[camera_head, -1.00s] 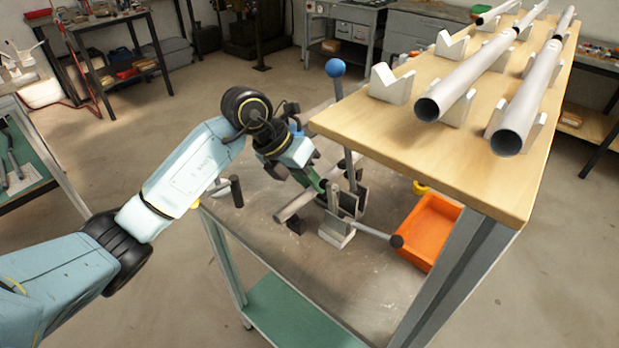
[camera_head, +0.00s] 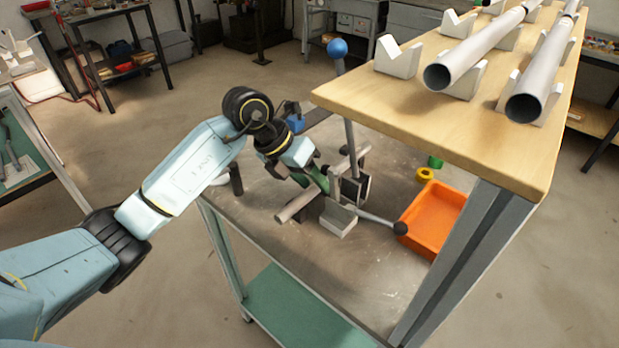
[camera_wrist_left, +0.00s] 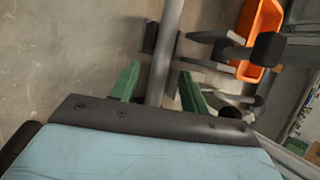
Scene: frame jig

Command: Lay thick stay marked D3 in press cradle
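A grey tube-like stay (camera_head: 297,206) lies across the press fixture on the low cart, its near end sticking out toward the lower left. No D3 mark is readable. My left gripper (camera_wrist_left: 160,68), with green fingers, is at the stay. In the left wrist view the stay (camera_wrist_left: 168,45) runs between the two fingers with a visible gap on each side. The press (camera_head: 340,218) has a pale base, dark blocks and a black-knobbed lever. My left gripper hides part of the cradle, so I cannot tell if the stay is fully seated. My right gripper is not in view.
An orange tray (camera_head: 432,222) stands right of the press, with a yellow ring (camera_head: 424,174) behind it. A wooden bench (camera_head: 440,130) rises close on the right, holding white V-blocks and thick tubes (camera_head: 475,50). A blue-knobbed upright lever (camera_head: 337,47) stands behind the gripper.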

